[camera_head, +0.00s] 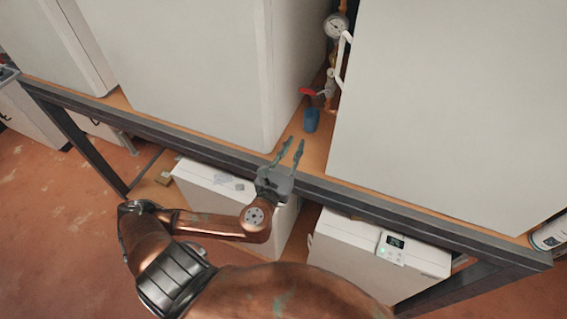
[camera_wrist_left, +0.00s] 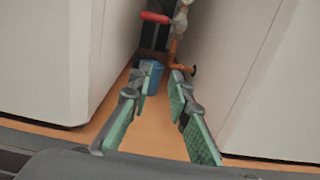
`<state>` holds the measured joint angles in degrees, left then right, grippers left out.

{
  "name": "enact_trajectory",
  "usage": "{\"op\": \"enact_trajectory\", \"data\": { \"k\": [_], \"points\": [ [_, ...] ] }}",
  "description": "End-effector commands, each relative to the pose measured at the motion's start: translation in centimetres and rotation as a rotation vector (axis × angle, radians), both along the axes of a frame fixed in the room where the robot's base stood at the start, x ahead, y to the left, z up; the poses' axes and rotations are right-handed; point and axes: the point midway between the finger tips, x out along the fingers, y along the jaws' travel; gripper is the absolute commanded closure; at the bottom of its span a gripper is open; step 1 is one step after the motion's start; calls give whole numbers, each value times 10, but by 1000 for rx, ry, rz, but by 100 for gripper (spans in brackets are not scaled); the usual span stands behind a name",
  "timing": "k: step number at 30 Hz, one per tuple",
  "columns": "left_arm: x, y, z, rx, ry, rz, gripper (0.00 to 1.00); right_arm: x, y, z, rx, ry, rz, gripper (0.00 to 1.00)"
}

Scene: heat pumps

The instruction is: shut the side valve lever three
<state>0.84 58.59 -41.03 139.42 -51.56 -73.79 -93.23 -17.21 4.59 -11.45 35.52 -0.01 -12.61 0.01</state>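A red valve lever (camera_head: 308,92) sits on the pipework in the gap between two large white units. It also shows in the left wrist view (camera_wrist_left: 155,17), lying roughly crosswise above a blue cylinder. My left gripper (camera_head: 291,145) is open and empty at the shelf's front edge, pointing into the gap. Its two green-padded fingers also show spread apart in the left wrist view (camera_wrist_left: 160,88), short of the lever and touching nothing that I can see. I cannot tell which numbered lever the red one is. My right gripper is not in view.
The left white unit (camera_head: 195,60) and the right white unit (camera_head: 440,110) wall in the narrow gap. A blue cylinder (camera_head: 312,120) stands below the lever, and a pressure gauge (camera_head: 336,26) is above. The dark shelf edge (camera_head: 400,209) runs below. A white bottle (camera_head: 548,236) is far right.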

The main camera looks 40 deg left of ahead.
Motion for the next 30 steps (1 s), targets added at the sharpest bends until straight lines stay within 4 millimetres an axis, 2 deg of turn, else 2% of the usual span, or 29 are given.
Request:
{"op": "enact_trajectory", "data": {
  "k": [9,18,24,30],
  "points": [
    [-42,-10,1,-2,3,0,83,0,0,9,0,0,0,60],
    [-81,-18,2,-1,3,2,83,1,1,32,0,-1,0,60],
    [-95,-22,1,0,0,0,83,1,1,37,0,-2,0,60],
    [-95,-22,0,0,-1,0,83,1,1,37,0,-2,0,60]
  ]
}}
